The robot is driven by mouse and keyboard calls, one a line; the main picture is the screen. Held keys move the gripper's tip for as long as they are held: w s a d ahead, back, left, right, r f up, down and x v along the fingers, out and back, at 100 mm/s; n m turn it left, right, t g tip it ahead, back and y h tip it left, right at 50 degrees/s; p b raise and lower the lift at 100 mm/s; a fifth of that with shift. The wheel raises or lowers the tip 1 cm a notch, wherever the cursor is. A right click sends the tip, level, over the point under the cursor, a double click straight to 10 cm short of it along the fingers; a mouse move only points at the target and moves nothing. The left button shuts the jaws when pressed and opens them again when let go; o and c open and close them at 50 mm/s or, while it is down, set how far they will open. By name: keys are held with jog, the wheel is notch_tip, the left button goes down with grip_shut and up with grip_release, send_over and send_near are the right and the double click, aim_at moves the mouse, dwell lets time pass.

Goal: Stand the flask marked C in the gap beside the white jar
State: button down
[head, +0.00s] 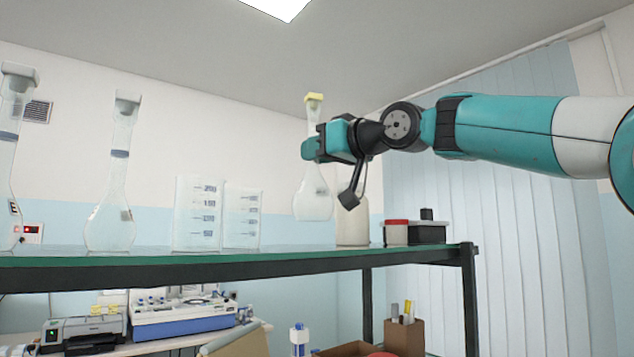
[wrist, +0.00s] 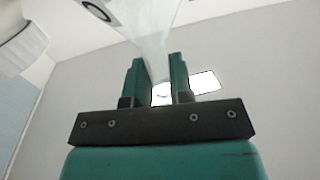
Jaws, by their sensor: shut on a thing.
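My gripper (head: 318,148) is shut on the neck of a clear flask (head: 312,203) with a yellow stopper. The flask hangs upright, its base a little above the green shelf (head: 290,251). In the wrist view the flask (wrist: 150,22) rises between the two fingers (wrist: 160,85). A label with a dark round letter (wrist: 97,10) shows on it, cut by the edge, so I cannot tell if it is a C. The white jar (head: 353,228) stands on the shelf just right of and behind the flask, partly hidden by my gripper.
Two graduated beakers (head: 198,213) (head: 242,217) stand left of the held flask, with bare shelf between them and the jar. Two more flasks (head: 112,215) (head: 8,180) stand further left. A red-lidded jar (head: 397,233) and a black box (head: 428,234) stand at the right end.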

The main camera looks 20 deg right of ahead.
aim_at(319, 171)
jog(key=shift+f, duration=2.05)
jog(key=shift+f+b, duration=0.3)
jog(key=c, duration=1)
grip_release()
jog(key=shift+r, duration=0.1)
jog(key=shift+r+p, duration=0.35)
jog(key=shift+p, duration=0.15)
jog(key=b+v, duration=0.5)
jog(key=v, duration=0.7)
jog(key=shift+s+f, duration=0.1)
jog(key=shift+f, duration=0.05)
